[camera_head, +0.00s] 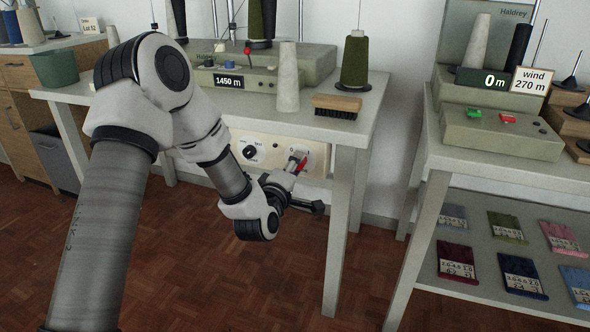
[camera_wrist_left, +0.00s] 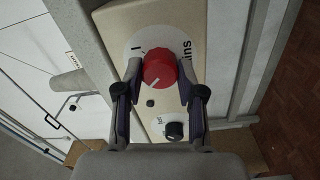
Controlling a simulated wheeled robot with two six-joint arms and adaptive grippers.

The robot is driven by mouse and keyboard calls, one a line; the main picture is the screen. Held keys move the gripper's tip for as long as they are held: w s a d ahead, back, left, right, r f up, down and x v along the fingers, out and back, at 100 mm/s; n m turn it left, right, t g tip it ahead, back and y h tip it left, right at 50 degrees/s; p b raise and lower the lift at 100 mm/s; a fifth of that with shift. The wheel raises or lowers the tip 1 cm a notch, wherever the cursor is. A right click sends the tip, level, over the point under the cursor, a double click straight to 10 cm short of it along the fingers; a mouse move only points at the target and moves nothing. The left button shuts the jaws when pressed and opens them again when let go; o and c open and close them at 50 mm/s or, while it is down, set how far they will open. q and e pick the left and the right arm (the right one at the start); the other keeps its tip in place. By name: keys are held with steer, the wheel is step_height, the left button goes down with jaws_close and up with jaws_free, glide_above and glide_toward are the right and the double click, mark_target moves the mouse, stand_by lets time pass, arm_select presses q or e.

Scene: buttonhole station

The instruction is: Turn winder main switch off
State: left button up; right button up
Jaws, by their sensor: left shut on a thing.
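The main switch is a red rotary knob (camera_head: 301,162) on a round white plate, on the cream panel (camera_head: 272,151) under the left table's top. In the left wrist view the red knob (camera_wrist_left: 160,70) sits between my fingers, with "I" and partly hidden "Mains" lettering around it. Its white pointer line slants toward the lower left there. My left gripper (camera_head: 296,168) is shut on the knob, and it also shows in the left wrist view (camera_wrist_left: 160,82) with a finger on each side. My right gripper is not in view.
A black knob (camera_head: 250,152) sits left of the switch on the same panel. The table leg (camera_head: 345,225) stands close to the right of my gripper. A brush (camera_head: 337,106) and thread cones are on the tabletop above. The wooden floor below is clear.

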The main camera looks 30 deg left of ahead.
arm_select(q)
steer(key=shift+n, duration=0.4)
steer(key=o, duration=1.1)
steer(key=shift+o, duration=0.2)
steer(key=v, duration=0.7)
steer(key=shift+s, duration=0.25)
steer(key=shift+d, duration=0.15)
